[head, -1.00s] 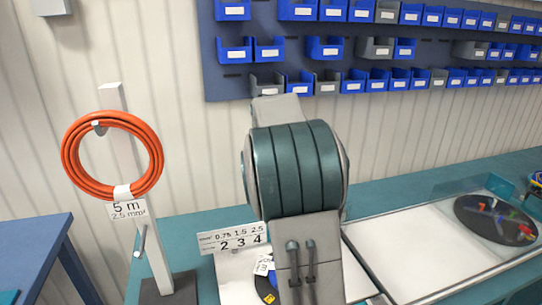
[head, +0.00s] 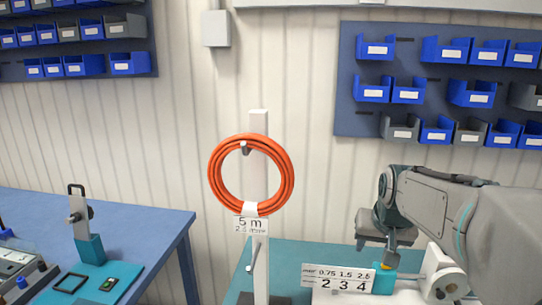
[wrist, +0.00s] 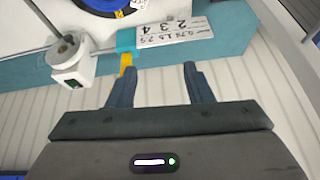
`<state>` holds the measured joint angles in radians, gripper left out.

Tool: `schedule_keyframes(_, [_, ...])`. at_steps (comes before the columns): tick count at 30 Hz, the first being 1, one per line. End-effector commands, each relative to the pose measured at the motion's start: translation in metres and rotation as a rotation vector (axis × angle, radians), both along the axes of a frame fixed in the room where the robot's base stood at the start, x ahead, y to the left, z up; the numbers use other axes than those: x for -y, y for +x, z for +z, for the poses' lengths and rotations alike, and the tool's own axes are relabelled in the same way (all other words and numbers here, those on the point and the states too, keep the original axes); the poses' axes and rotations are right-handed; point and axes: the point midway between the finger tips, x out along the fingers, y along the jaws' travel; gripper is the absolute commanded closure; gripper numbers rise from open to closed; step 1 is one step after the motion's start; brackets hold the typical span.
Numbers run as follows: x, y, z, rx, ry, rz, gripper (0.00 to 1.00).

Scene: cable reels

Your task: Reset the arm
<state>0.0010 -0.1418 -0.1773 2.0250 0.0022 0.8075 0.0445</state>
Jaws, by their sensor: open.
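My gripper (head: 376,240) is in the right half of the head view, at the end of my folded arm, above the teal bench. In the wrist view my gripper (wrist: 157,72) has its two dark blue fingers apart with nothing between them. An orange cable coil (head: 251,175) hangs on a white post at the middle of the head view, left of my gripper and apart from it.
A sign (head: 338,282) with 2, 3, 4 stands on the teal bench below my gripper. A white device (wrist: 74,60) shows in the wrist view. A blue table (head: 150,222) stands at left. Wall bins (head: 436,130) are at the right.

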Motion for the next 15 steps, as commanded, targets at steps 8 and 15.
schedule_keyframes(8, [-0.050, -0.100, -0.028, -0.071, 0.002, 0.129, 0.54])
schedule_keyframes(15, [-0.072, -0.164, -0.058, -0.125, -0.024, 0.205, 0.54])
